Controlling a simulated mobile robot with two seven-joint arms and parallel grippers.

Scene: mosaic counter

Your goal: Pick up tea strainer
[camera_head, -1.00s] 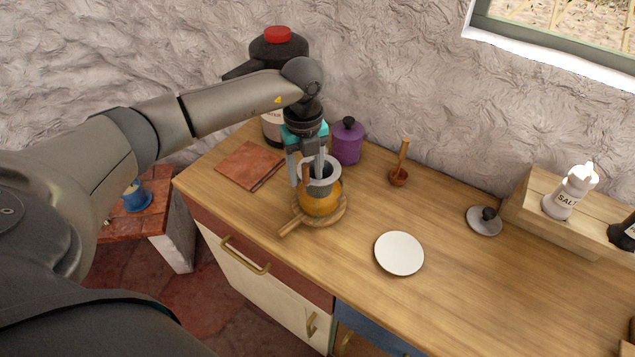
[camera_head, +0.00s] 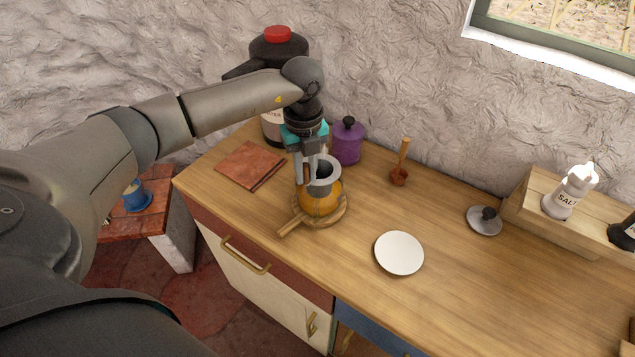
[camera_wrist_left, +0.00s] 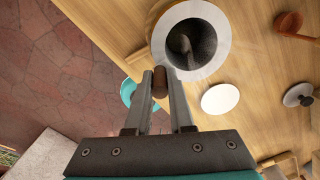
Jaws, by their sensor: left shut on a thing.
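The tea strainer (camera_head: 334,180) has a pale grey ring and a dark mesh bowl, and sits at the mouth of an orange pot (camera_head: 320,205). The strainer (camera_wrist_left: 223,40) fills the top of the left wrist view and hides the pot there. My left gripper (camera_head: 306,181) points down beside the ring. In the left wrist view its fingers (camera_wrist_left: 161,82) are shut on the strainer's short brown handle. I cannot tell whether the strainer is clear of the pot. My right gripper is not in view.
The pot stands on a round wooden board (camera_head: 288,229) with a handle. A white saucer (camera_head: 399,253), wooden scoop (camera_head: 399,178), grey lid (camera_head: 484,221), purple jar (camera_head: 346,143) and red-brown tile (camera_head: 249,165) lie around it.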

